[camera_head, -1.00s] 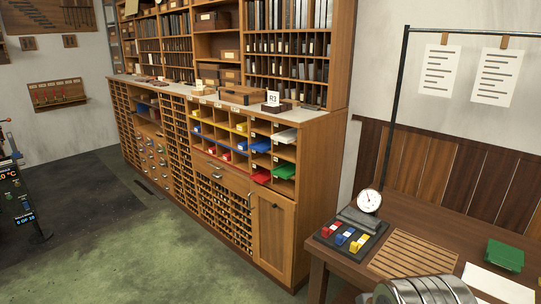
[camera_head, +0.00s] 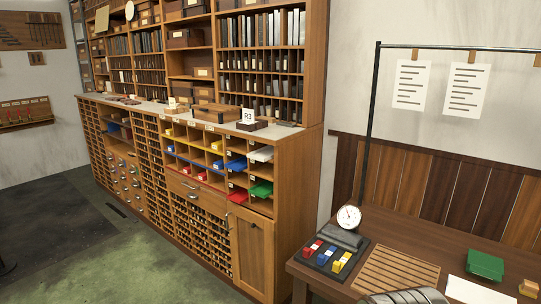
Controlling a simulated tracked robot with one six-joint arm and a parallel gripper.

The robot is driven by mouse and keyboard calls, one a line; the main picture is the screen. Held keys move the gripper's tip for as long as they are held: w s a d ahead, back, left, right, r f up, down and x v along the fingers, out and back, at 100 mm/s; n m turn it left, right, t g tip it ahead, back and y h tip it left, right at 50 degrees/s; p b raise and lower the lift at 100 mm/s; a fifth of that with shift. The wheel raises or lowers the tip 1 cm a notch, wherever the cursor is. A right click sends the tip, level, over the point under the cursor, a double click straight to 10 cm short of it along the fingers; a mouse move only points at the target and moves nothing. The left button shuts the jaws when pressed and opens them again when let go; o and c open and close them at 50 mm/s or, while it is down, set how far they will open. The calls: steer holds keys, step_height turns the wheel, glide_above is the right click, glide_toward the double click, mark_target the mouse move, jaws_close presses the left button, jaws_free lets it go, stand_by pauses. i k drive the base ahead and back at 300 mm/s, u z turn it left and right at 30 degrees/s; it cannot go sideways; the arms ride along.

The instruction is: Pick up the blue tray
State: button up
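A blue tray (camera_head: 236,164) sits in an open compartment in the upper right part of the wooden cabinet (camera_head: 285,230). A white tray (camera_head: 262,154) is to its right, a green tray (camera_head: 261,189) is lower right and a red tray (camera_head: 238,197) is below it. More blue shows along the compartments further left, too small to tell apart. The fingers of my gripper are not in view. Only a grey ribbed part, probably of my arm, shows at the bottom edge, well apart from the blue tray.
A wooden table (camera_head: 410,235) at the right holds a round dial gauge (camera_head: 349,216), a dark holder with red, blue and yellow pieces (camera_head: 316,265), a slatted board (camera_head: 398,269) and a green box (camera_head: 485,264). A metal stand (camera_head: 371,120) rises behind it. Green floor (camera_head: 120,270) is clear before the cabinet.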

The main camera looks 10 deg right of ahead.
mark_target(238, 165)
steer(key=u, duration=0.55)
steer(key=k, duration=1.3)
steer(key=u, duration=0.85)
steer(key=i, duration=2.7)
steer(key=u, duration=0.15)
